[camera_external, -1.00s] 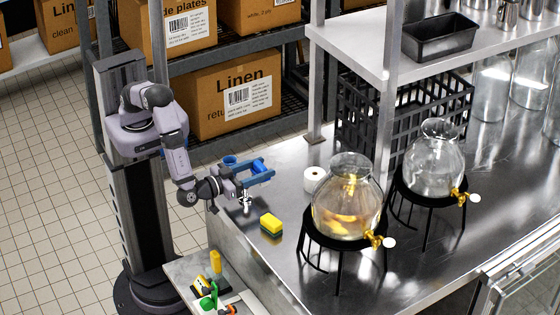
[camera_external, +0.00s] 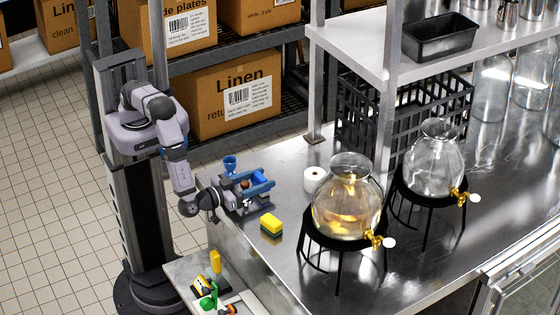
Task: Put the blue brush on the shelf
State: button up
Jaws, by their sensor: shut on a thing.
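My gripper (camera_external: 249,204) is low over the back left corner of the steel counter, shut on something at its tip. A blue bar-like thing (camera_external: 262,187) shows right at the gripper. It looks like the blue brush, but the fingers and its outline are too small to separate clearly. A pale shelf (camera_external: 345,36) stands on posts above the counter at upper right, well away from the gripper. A dark tray (camera_external: 440,38) is on it, and its left part is bare.
A blue cup (camera_external: 230,164) and a small brown thing (camera_external: 245,184) are close to the gripper. A yellow sponge (camera_external: 271,226), a white roll (camera_external: 314,179) and a glass dispenser (camera_external: 348,200) stand to the right. A black crate (camera_external: 385,120) is under the shelf.

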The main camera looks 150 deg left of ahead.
jog(key=o, duration=1)
jog(key=shift+f, duration=0.1)
jog(key=shift+o, duration=0.2)
jog(key=shift+r, duration=0.25)
jog(key=shift+d+f, duration=0.15)
jog(key=shift+d, duration=0.15)
jog(key=d+b, duration=0.4)
jog(key=d, duration=0.7)
jog(key=shift+d, duration=0.25)
jog(key=c, duration=0.6)
